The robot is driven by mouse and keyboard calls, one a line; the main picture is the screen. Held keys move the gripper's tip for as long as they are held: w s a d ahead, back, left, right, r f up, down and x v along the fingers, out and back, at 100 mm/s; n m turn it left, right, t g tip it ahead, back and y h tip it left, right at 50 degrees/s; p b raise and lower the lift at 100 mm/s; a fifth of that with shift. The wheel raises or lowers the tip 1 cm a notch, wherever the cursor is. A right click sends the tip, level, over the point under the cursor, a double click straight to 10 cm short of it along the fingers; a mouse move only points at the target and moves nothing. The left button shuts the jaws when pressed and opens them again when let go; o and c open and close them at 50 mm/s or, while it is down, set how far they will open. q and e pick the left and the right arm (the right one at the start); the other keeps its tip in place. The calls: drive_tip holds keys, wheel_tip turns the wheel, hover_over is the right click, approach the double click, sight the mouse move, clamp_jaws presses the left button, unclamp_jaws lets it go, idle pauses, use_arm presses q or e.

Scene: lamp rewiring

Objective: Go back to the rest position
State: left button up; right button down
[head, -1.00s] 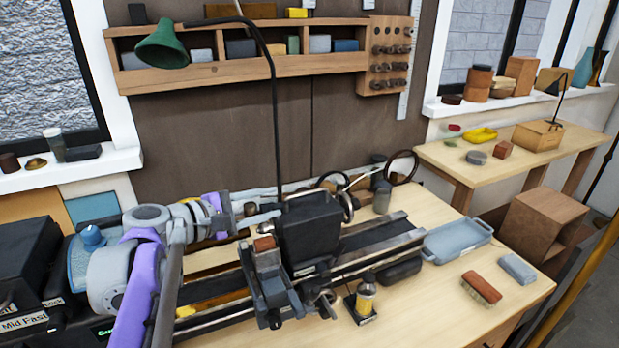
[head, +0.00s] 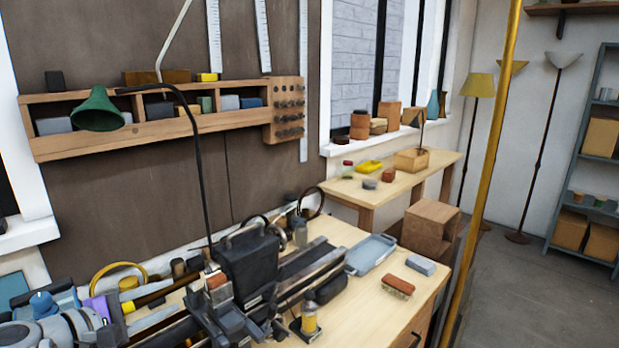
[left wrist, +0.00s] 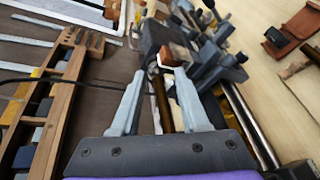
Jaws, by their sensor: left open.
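My left gripper (head: 165,305) is at the lower left of the head view, beside the left end of the lathe (head: 245,262). Part of its arm is cut off by the bottom edge. In the left wrist view its two pale fingers (left wrist: 159,76) are spread apart with nothing gripped. A dark brown rod shows between and beyond them, and I cannot tell how far off it is. The lathe's dark block (left wrist: 152,38) lies past the fingertips. My right gripper is in neither view.
A green lamp (head: 98,112) on a thin black neck rises over the bench, before a wall shelf (head: 150,132). A blue-grey tray (head: 371,254), a brush (head: 398,286) and a grey block (head: 421,265) lie on the bench's right. A yellow pole (head: 487,150) stands right of it. Grey floor beyond is open.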

use_arm(q)
drive_tip(key=s+d+f+m+g+y, duration=0.1)
drive_tip(key=s+d+f+m+g, duration=0.45)
drive_tip(key=d+f, duration=0.55)
drive_tip(key=s+f+m+y, duration=0.2)
drive_tip(key=s+f+m, duration=0.2)
drive_tip(key=f, duration=0.1)
drive_tip(key=s+f+m+g+y, duration=0.1)
drive_tip(key=s+f+m+y, duration=0.1)
drive_tip(key=s+f+m, duration=0.2)
drive_tip(key=s+a+f+m+y, duration=0.1)
drive_tip(key=s+f+m, duration=0.3)
drive_tip(key=f, duration=0.3)
drive_tip(key=shift+s+g+y, duration=0.35)
drive_tip(key=shift+y, duration=0.05)
drive_tip(key=shift+a+f, duration=0.1)
drive_tip(key=shift+a, duration=0.1)
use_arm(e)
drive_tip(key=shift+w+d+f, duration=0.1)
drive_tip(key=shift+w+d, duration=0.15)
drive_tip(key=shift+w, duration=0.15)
